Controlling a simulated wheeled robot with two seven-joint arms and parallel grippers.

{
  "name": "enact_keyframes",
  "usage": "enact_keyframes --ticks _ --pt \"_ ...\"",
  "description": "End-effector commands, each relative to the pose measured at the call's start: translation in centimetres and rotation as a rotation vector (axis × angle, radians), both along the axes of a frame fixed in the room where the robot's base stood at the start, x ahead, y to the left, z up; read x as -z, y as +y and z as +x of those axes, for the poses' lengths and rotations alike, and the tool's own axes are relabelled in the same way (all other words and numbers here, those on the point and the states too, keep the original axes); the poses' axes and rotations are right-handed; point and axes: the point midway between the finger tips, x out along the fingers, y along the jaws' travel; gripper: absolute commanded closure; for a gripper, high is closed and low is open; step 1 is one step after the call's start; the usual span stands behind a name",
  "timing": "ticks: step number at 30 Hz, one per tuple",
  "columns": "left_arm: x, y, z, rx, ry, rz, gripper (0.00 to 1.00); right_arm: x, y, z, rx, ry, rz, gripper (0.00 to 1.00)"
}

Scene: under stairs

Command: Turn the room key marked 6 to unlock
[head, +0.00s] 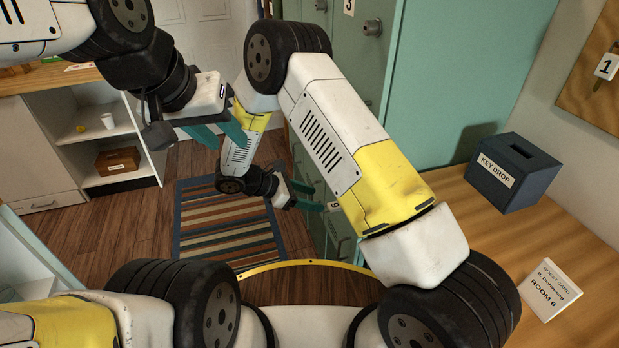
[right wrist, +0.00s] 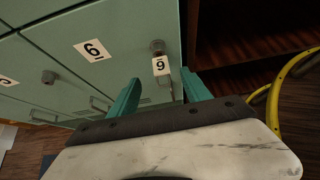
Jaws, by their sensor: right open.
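In the right wrist view a locker door carries a label plate "6" (right wrist: 92,50). Beside it is a round lock (right wrist: 157,46), and a white key tag (right wrist: 161,67) with a turned 6 or 9 hangs just below it. The key itself is hard to make out. My right gripper (right wrist: 161,77) is open, its teal fingertips on either side of the tag in that view; I see no contact. In the head view my right gripper (head: 315,198) is low beside the teal lockers (head: 345,242). My left gripper (head: 227,143) is open and empty, above the floor.
A wooden counter (head: 480,300) at right bears a dark key drop box (head: 510,172) and a "Room 6" card (head: 540,289). A striped rug (head: 222,232) lies on the floor. White shelves (head: 100,140) stand at left.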

Motion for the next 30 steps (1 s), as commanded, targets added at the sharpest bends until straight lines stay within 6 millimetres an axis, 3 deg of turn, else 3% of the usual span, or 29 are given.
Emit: enact_keyframes --ticks 12,25,26,30 --pt "0.0 0.0 0.0 0.000 0.000 0.000 0.64 3.3 -4.8 1.5 0.005 0.002 0.002 0.44" --pt "0.0 0.0 0.0 0.000 0.000 0.000 0.64 4.0 -5.8 1.8 0.004 0.000 0.002 0.44" --pt "0.0 0.0 0.0 0.000 0.000 0.000 0.64 4.0 -5.8 1.8 0.004 0.000 0.002 0.46" --pt "0.0 0.0 0.0 0.000 0.000 0.000 0.64 4.0 -5.7 1.8 0.004 0.000 0.002 0.73"
